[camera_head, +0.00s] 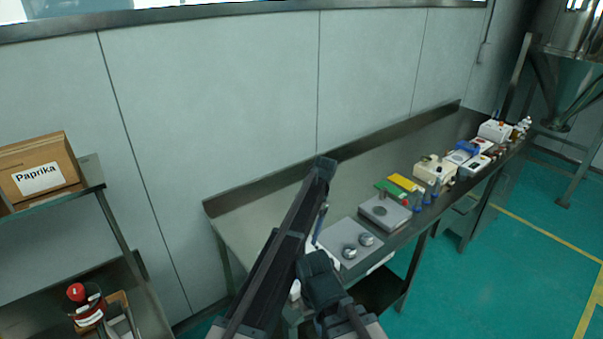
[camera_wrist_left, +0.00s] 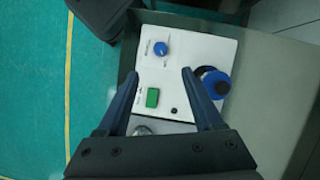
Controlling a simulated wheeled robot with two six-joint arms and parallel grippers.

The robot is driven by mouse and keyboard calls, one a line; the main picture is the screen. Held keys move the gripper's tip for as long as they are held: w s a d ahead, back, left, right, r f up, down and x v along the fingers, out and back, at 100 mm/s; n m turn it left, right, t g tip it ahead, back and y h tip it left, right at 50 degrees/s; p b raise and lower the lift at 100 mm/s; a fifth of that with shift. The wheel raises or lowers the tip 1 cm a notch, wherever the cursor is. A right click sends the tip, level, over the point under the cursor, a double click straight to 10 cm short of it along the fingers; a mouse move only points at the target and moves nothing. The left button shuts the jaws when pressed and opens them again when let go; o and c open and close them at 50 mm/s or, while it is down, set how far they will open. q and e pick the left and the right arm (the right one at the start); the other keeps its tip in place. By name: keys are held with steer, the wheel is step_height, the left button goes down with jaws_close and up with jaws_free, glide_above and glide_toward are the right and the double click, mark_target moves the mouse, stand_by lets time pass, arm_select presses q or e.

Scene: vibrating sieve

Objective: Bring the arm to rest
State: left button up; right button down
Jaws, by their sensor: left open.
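My left arm (camera_head: 283,245) rises from the bottom of the head view, bends at the top and folds back down over the near end of the bench. Its gripper is mostly hidden there behind the arm. In the left wrist view my left gripper (camera_wrist_left: 160,74) is open, its two blue fingers well apart and nothing between them. It hangs over a white control panel (camera_wrist_left: 190,50) with a blue knob (camera_wrist_left: 161,48) and a green button (camera_wrist_left: 152,98). My right gripper is in neither view.
The metal bench (camera_head: 270,202) carries a plate with two round metal knobs (camera_head: 349,251), a grey device (camera_head: 384,211) and several instruments further right. A blue-topped round object (camera_wrist_left: 216,83) is close to the right finger. A shelf with a Paprika box (camera_head: 40,178) stands left.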

arm_select(q)
steer(key=s+a+f+n+t+b, duration=0.1)
steer(key=s+a+f+b, duration=0.1)
steer(key=s, duration=0.8)
steer(key=s+a+f+n+t+h+b, duration=0.1)
steer(key=s+a+f+b, duration=0.2)
steer(key=s, duration=0.8)
steer(key=s+a+f+n+t+b, duration=0.1)
steer(key=s+a+f, duration=0.3)
steer(key=s, duration=0.6)
steer(key=shift+s+a+f+n+h+b, duration=0.2)
steer(key=shift+a+n+h+b, duration=0.15)
steer(key=shift+n+b, duration=0.4)
